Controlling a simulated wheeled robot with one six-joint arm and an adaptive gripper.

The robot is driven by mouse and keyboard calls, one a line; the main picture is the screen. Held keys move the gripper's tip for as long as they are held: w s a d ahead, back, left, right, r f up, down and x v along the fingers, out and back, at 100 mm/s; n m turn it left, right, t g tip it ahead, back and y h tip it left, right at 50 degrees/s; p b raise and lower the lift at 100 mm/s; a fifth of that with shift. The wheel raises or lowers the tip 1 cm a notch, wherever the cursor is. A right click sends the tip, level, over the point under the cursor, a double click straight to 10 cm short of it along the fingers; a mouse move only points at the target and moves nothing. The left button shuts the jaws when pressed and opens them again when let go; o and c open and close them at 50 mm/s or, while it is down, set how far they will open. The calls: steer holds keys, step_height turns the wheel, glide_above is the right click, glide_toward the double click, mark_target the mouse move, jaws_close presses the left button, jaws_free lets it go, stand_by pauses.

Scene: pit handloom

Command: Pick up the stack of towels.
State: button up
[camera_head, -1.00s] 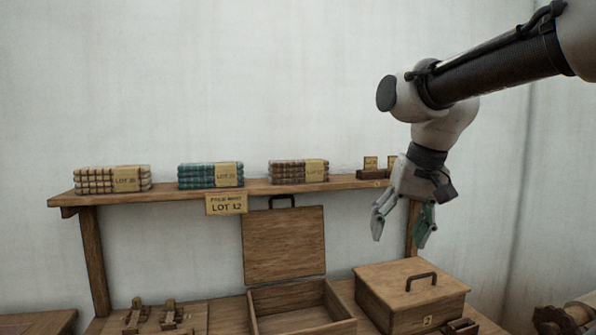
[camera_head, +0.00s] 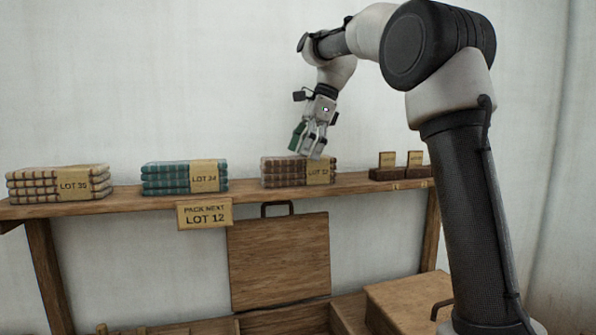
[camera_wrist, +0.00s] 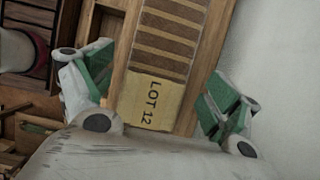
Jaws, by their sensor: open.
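A brown striped stack of towels (camera_head: 282,173) lies on the wooden shelf at the right of three stacks, with a paper band. In the wrist view the brown stack (camera_wrist: 168,50) sits between the fingers, and its band (camera_wrist: 151,101) reads LOT 12. My gripper (camera_head: 309,148) is open just above the right part of this stack, fingers pointing down. In the wrist view my gripper (camera_wrist: 158,90) has one green-padded finger on each side of the band. I cannot tell whether the fingers touch the stack. A hanging sign (camera_head: 205,214) reads PACK NEXT LOT 12.
A teal stack (camera_head: 166,179) labelled LOT 34 and a cream stack (camera_head: 40,184) labelled LOT 35 lie to the left on the shelf (camera_head: 120,204). Small dark tag holders (camera_head: 388,173) stand to the right. An open-lidded case (camera_head: 278,262) and a closed box (camera_head: 402,303) are below.

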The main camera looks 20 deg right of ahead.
mark_target(293, 171)
steer(key=x, duration=0.6)
steer(key=shift+a, duration=0.35)
steer(key=c, duration=1.1)
